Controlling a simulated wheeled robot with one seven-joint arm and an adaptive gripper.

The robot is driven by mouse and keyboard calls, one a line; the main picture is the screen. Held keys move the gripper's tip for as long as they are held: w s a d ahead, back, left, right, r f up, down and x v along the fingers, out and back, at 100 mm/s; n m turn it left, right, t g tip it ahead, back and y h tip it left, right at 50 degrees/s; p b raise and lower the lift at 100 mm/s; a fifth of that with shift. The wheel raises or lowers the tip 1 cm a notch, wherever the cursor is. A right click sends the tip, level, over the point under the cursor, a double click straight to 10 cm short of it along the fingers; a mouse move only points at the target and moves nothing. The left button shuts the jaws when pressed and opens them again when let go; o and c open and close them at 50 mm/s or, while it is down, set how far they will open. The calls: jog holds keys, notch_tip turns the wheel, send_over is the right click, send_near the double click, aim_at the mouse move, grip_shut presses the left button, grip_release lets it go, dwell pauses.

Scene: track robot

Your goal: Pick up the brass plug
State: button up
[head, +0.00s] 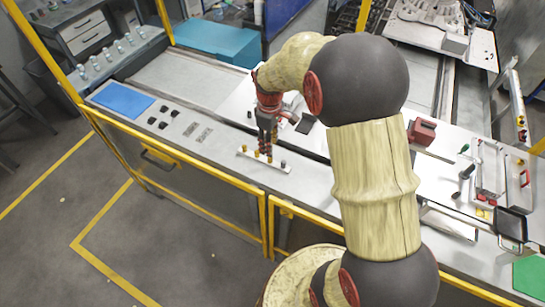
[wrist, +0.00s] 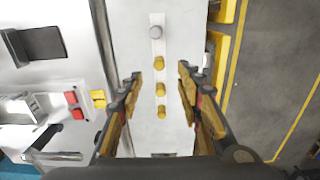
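Three yellow, brass-coloured plugs stand in a row on a narrow white strip in the wrist view: one upper (wrist: 159,63), one middle (wrist: 160,89) and one lower (wrist: 162,112). A grey plug (wrist: 156,31) stands at the strip's upper end. I cannot tell which yellow plug the task names. My gripper (wrist: 160,75) is open and empty, with its fingers on either side of the row, apart from the plugs. In the head view my gripper (head: 265,150) points down over the white strip (head: 243,153) on the bench and partly hides the plugs.
A blue mat (head: 122,99) and small black parts (head: 163,111) lie left on the bench. A red box (head: 421,131) and a black tray (head: 510,225) are to the right. A yellow frame (head: 185,164) runs along the bench's front edge.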

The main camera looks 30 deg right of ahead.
aim_at(270, 160)
notch_tip(270, 160, down, 2)
jog(key=shift+w+d, duration=0.1)
notch_tip(270, 160, down, 6)
jog(key=shift+w+r, duration=0.1)
jog(key=shift+r, duration=0.05)
jog(key=c, duration=0.4)
grip_shut()
jog(key=shift+r, duration=0.1)
